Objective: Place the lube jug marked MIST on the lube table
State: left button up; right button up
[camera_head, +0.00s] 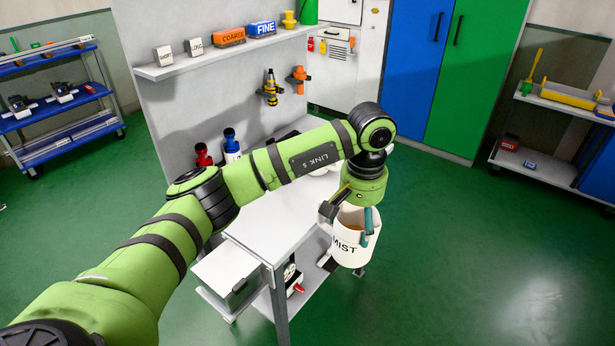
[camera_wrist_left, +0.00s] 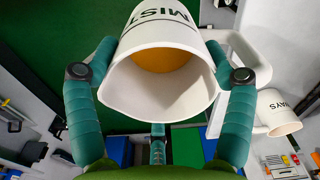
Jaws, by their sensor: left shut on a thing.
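The white lube jug marked MIST (camera_head: 350,250) hangs in my left gripper (camera_head: 347,212), just beyond the right edge of a white-topped table (camera_head: 262,212). Whether this is the lube table is not marked. In the left wrist view the jug (camera_wrist_left: 160,92) sits between the teal fingers of my left gripper (camera_wrist_left: 165,62), which are shut on it. Its open mouth faces the camera, with orange-yellow contents inside. A second white jug, marked WAYS (camera_wrist_left: 281,113), stands apart from it on the right. My right gripper is not in view.
A panel behind the table bears a shelf (camera_head: 225,52) with labelled boxes and hung tools. Red and blue-capped bottles (camera_head: 231,140) stand at the table's back. My left arm hides part of the tabletop. Green floor (camera_head: 450,250) is clear on the right.

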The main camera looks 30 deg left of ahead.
aim_at(287, 191)
jog(key=i+j, duration=0.75)
jog(key=j, duration=0.15)
